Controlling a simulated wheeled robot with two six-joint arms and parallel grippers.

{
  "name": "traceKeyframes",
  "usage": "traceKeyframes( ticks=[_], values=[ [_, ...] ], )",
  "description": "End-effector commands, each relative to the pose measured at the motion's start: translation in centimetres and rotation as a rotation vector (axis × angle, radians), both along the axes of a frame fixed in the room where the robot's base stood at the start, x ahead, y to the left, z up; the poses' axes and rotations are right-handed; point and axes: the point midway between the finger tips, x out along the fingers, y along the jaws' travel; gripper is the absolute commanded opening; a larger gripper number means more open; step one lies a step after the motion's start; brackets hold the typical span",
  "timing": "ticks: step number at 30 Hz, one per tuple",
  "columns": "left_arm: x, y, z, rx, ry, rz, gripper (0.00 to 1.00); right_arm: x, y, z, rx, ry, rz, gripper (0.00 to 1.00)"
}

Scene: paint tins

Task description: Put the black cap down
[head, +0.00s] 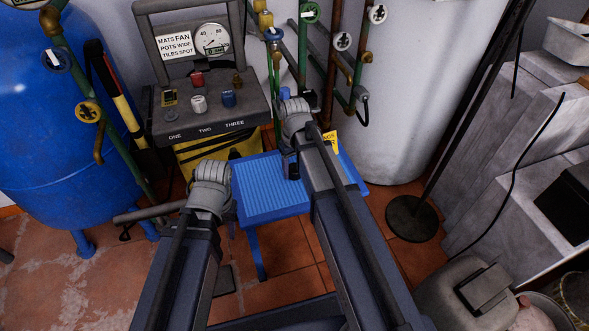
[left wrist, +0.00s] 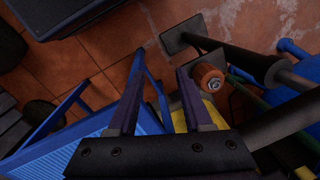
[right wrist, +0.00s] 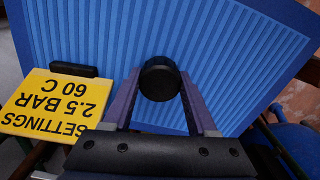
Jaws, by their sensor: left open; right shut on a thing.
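The black cap (right wrist: 160,78) is a short round disc, held between the fingertips of my right gripper (right wrist: 160,92). In the right wrist view it is over the blue ribbed stool top (right wrist: 225,50); I cannot tell how far above or whether it touches. In the head view my right gripper (head: 291,165) is over the right part of the stool top (head: 265,190), and the cap is not clearly visible. My left gripper (left wrist: 160,70) is open and empty, near the stool's left edge; it also shows in the head view (head: 215,215).
A yellow settings card (right wrist: 55,103) with a small black block (right wrist: 73,69) is at the stool's edge. A gauge panel (head: 205,110) stands behind. Pipes with valves (head: 320,70), a blue tank (head: 60,110) and a pole base (head: 412,217) surround the stool. Much of the stool top is bare.

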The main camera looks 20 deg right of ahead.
Motion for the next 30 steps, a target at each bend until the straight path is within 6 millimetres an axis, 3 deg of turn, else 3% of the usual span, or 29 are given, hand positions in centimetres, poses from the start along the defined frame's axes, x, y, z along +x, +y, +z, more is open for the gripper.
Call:
traceKeyframes(
  ticks=[2, 3, 10, 22, 30],
  values=[
    [0.0, 0.0, -0.4, 0.0, 0.0, -0.001, 0.5, 0.0, 0.0, -0.4, 0.0, 0.0, 0.0, 0.0],
    [0.0, 0.0, -0.3, 0.0, 0.0, -0.001, 0.5, 0.0, 0.0, -0.3, 0.0, 0.0, 0.0, 0.61],
    [0.0, 0.0, -0.3, 0.0, 0.0, -0.001, 0.5, 0.0, 0.0, -0.2, 0.0, 0.0, 0.0, 0.87],
    [0.0, 0.0, 0.2, 0.0, 0.0, 0.0, 0.5, 0.0, 0.0, 0.2, 0.0, 0.0, 0.0, 0.88],
    [0.0, 0.0, 2.6, 0.0, 0.001, 0.003, 0.5, 0.0, 0.0, 2.6, 0.0, 0.0, 0.0, 0.88]
  ],
)
